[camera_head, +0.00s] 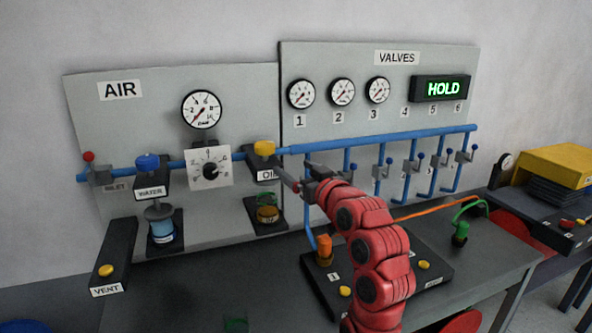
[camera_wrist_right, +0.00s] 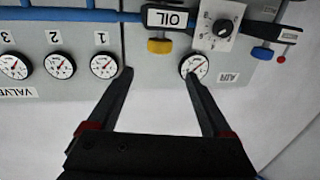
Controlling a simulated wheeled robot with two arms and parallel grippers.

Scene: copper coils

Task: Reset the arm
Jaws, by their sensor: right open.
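My right arm, red, rises from the bottom of the head view and reaches up and left to the panel. Its gripper (camera_head: 290,184) is in front of the panel just below and right of the yellow OIL knob (camera_head: 264,148). In the right wrist view, which is upside down, the gripper (camera_wrist_right: 159,74) has its two dark fingers spread with nothing between them. There the yellow knob (camera_wrist_right: 159,46) and the OIL label (camera_wrist_right: 167,18) lie beyond the fingertips, and the AIR gauge (camera_wrist_right: 194,67) is by one fingertip. My left gripper is not in view.
The AIR panel (camera_head: 130,130) carries a gauge, dial and WATER unit (camera_head: 152,178). The VALVES panel (camera_head: 440,65) shows HOLD above blue pipes with several levers.

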